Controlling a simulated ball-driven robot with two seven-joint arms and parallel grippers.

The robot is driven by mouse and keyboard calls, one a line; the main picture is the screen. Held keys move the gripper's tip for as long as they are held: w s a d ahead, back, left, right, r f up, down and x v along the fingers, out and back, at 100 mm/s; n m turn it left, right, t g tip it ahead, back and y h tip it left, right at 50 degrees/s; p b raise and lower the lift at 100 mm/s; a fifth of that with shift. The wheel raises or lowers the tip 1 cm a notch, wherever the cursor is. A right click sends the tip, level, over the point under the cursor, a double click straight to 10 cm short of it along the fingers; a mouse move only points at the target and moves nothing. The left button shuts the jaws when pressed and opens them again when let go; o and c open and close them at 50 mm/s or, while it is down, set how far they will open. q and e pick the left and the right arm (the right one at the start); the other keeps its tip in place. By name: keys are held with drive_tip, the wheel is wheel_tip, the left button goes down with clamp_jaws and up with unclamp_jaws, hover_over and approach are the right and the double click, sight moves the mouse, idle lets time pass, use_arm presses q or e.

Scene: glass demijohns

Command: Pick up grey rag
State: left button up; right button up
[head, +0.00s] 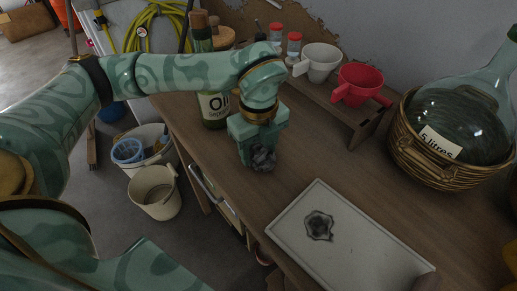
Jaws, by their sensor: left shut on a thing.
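My left gripper (262,160) points down over the wooden table, near its left edge. It is shut on a grey rag (263,160), a crumpled dark grey bundle that shows just under the jaws. The gripper hides the upper part of the rag. I cannot tell whether the rag touches the tabletop. My right gripper is not in view.
A pale tray (375,245) lies at the front with a dark grey crumpled piece (319,225) on it. An oil bottle (213,105) stands behind my gripper. A wooden shelf (352,128) holds white and red funnels. A basketed demijohn (450,130) stands right. Tabletop between gripper and tray is clear.

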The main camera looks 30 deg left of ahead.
sight(259, 149)
use_arm(q)
drive_tip(key=r, duration=0.1)
drive_tip(key=r+p, duration=0.1)
drive_tip(key=r, duration=0.1)
drive_tip(key=shift+s+d+r, duration=0.2)
drive_tip(key=shift+s+r, duration=0.05)
drive_tip(key=shift+r, duration=0.05)
drive_tip(key=s+d+r+p, duration=0.4)
drive_tip(key=s+r, duration=0.4)
drive_tip(key=s, duration=0.4)
drive_tip(key=shift+d+r, duration=0.3)
drive_tip(key=shift+d, duration=0.6)
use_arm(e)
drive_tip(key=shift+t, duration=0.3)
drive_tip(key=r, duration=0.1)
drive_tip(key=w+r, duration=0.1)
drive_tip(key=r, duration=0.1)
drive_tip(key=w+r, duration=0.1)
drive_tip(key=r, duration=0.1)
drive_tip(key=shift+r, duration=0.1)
use_arm(q)
drive_tip(key=shift+o, duration=0.4)
